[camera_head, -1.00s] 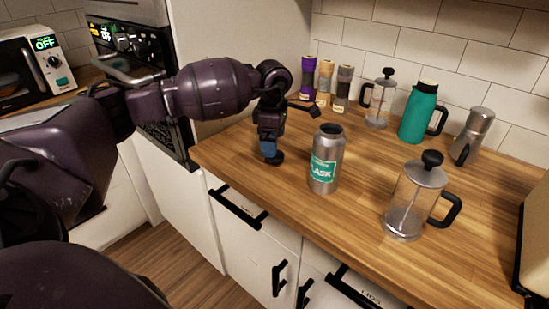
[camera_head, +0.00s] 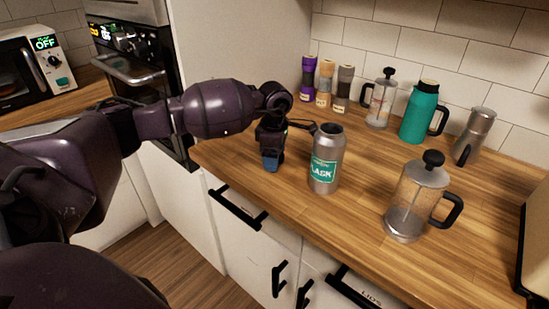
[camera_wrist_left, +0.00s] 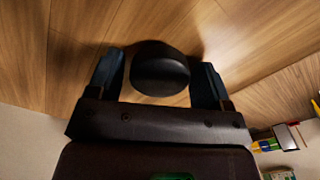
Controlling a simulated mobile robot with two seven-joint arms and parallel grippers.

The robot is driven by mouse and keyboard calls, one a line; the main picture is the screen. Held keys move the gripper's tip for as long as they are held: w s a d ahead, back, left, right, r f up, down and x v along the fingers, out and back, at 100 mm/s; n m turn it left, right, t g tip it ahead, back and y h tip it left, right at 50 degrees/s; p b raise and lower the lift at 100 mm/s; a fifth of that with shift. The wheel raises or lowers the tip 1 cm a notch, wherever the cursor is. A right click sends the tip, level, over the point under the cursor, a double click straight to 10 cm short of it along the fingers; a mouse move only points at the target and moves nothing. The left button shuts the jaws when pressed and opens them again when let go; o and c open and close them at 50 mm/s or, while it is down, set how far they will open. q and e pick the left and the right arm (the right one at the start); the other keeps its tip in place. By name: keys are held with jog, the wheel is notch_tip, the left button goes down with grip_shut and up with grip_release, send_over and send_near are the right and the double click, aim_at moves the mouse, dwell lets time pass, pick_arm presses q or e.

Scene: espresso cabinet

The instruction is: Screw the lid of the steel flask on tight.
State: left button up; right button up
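The steel flask (camera_head: 327,158) stands upright on the wooden counter in the head view, its mouth open and no lid on it. My left gripper (camera_head: 271,163) points down just left of the flask, low over the counter. In the left wrist view, the round black lid (camera_wrist_left: 160,68) sits between the two fingers of my left gripper (camera_wrist_left: 157,82). The fingers are apart, with a gap showing at the lid's left side; the right finger is very close to it. In the head view the gripper hides the lid. My right gripper is not in view.
A glass French press (camera_head: 408,205) stands right of the flask. Behind are another press (camera_head: 381,103), a teal jug (camera_head: 418,115), a moka pot (camera_head: 473,137) and several bottles (camera_head: 326,84). The counter's front edge is close to the gripper and flask.

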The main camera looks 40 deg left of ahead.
pick_arm(q)
jog(key=c, duration=0.8)
jog(key=shift+o, duration=0.2)
jog(key=shift+r, duration=0.1)
notch_tip(320, 180, up, 20)
jog(key=p, duration=0.1)
